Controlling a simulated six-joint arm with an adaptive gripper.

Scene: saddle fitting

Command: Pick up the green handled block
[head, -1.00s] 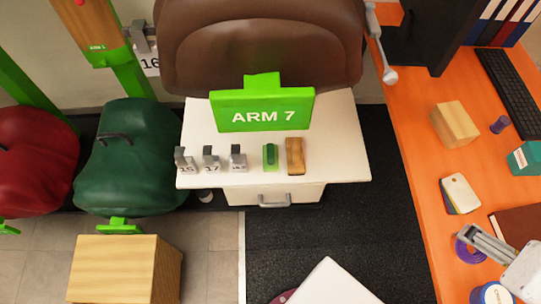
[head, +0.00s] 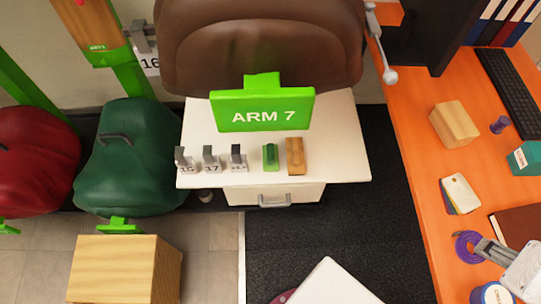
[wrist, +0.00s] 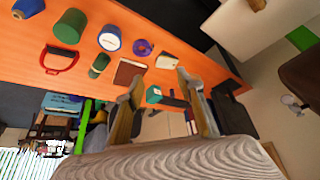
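The green handled block (head: 270,157) stands on the white table top (head: 340,150), with a darker green grip along its top. It sits just left of a brown block. I cannot make it out in the wrist view. My gripper (head: 484,247) is at the lower right of the head view, above the orange desk and far from the green block. In the wrist view my gripper (wrist: 160,80) has its two fingers spread apart with nothing between them.
The brown block (head: 295,157) is close beside the green one. Several numbered grey-topped tags (head: 211,160) stand to its left. A green ARM 7 sign (head: 262,108) and a brown saddle (head: 260,45) are behind. The orange desk (head: 415,160) holds a wooden block (head: 454,125) and several small things.

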